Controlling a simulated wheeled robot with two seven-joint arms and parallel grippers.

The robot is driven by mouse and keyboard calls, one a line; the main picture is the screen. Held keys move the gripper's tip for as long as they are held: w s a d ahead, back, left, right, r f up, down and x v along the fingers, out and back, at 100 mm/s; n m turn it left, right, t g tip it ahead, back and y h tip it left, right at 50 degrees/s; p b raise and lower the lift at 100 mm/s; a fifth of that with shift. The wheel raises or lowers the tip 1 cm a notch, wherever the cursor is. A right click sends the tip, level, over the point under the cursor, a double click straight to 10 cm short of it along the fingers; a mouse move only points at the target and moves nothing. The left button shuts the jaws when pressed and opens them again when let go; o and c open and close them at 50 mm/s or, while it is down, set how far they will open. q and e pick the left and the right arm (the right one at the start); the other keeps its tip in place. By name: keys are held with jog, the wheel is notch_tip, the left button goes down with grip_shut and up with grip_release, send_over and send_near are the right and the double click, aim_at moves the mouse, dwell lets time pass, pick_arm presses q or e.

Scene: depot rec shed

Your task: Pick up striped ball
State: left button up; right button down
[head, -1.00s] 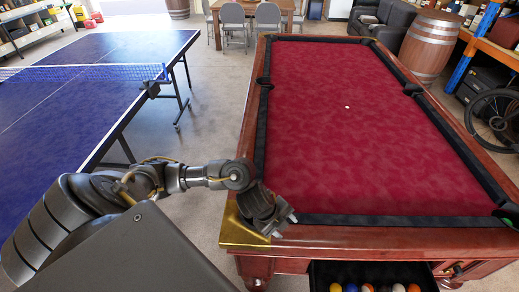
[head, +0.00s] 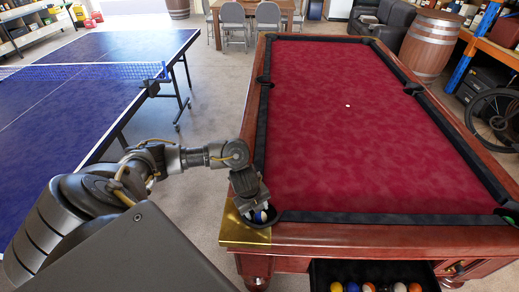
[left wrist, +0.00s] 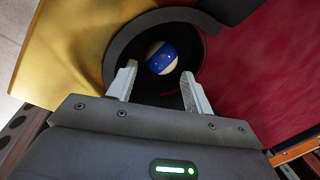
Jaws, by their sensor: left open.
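A white ball with a blue stripe (left wrist: 162,58) sits in the near-left corner pocket (left wrist: 122,42) of the pool table. In the head view the striped ball (head: 260,216) shows just below my left gripper (head: 254,208). My left gripper (left wrist: 160,80) is open over the pocket. In the left wrist view its two fingers stand apart, one toward each side of the ball, with nothing held. I cannot tell how far the fingertips are above the ball. My right gripper is not in view.
The pool table's red cloth (head: 350,120) is clear but for a small white ball (head: 347,106). An open drawer (head: 395,270) below its front edge holds several balls. A blue table-tennis table (head: 70,90) stands to the left. Part of a green ball shows in the near-right pocket.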

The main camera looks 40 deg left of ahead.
aim_at(259, 215)
pick_arm(q)
jog(key=shift+w+d+f, duration=0.1)
jog(key=shift+w+f, duration=0.05)
jog(key=shift+f, duration=0.7)
jog(key=shift+w+d+f, duration=0.1)
jog(key=shift+d+f, duration=0.05)
jog(key=shift+f, duration=0.65)
jog(key=shift+w+d+f, duration=0.1)
jog(key=shift+w+f, duration=0.05)
jog(key=shift+f, duration=0.7)
jog(key=c, duration=0.7)
